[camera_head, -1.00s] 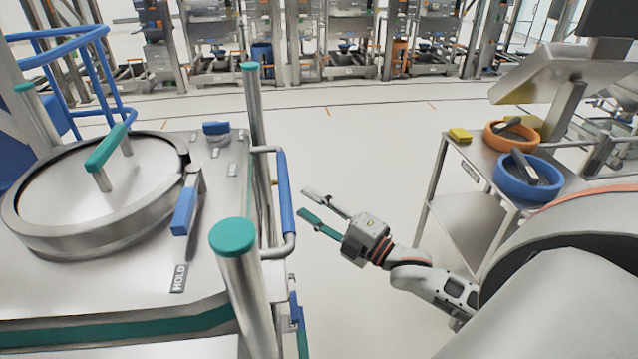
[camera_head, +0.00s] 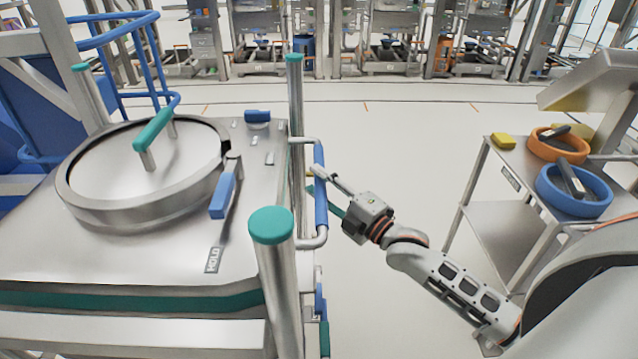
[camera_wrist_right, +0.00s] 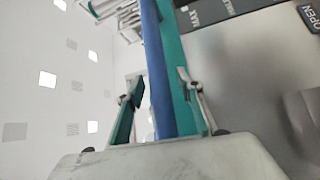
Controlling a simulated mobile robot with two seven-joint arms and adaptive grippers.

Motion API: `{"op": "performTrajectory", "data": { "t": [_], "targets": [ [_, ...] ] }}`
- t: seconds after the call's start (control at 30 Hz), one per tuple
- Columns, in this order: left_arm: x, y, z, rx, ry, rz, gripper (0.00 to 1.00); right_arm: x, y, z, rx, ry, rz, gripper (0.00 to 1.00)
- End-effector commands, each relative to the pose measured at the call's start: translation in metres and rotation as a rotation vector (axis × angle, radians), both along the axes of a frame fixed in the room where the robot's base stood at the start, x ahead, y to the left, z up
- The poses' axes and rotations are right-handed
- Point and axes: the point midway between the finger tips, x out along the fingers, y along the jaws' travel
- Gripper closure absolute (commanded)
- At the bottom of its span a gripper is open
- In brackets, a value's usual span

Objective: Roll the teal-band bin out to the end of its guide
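The teal-band bin (camera_head: 90,250) fills the left of the head view, a steel body with a teal band along its front edge. In the right wrist view the blue handle (camera_wrist_right: 158,75) runs between the two open fingers (camera_wrist_right: 160,108), with a visible gap on the left finger's side. In the head view the lower finger is partly hidden behind the handle. My left gripper is not in view.
The bin top carries a round lid (camera_head: 110,180) with a teal handle and a blue latch (camera_head: 222,195). Steel posts with teal caps (camera_head: 271,225) rise at its corners. A cart (camera_head: 500,215) with orange and blue rings stands at the right. Floor between is clear.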

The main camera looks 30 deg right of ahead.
Motion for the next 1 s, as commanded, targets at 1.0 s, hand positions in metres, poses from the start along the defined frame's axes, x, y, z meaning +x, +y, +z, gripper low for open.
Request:
{"op": "performTrajectory", "data": {
  "t": [1.0],
  "targets": [
    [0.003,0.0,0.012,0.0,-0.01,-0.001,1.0,-0.009,-0.022,-0.001,-0.001,0.001,-0.005,0.64]
  ]
}}
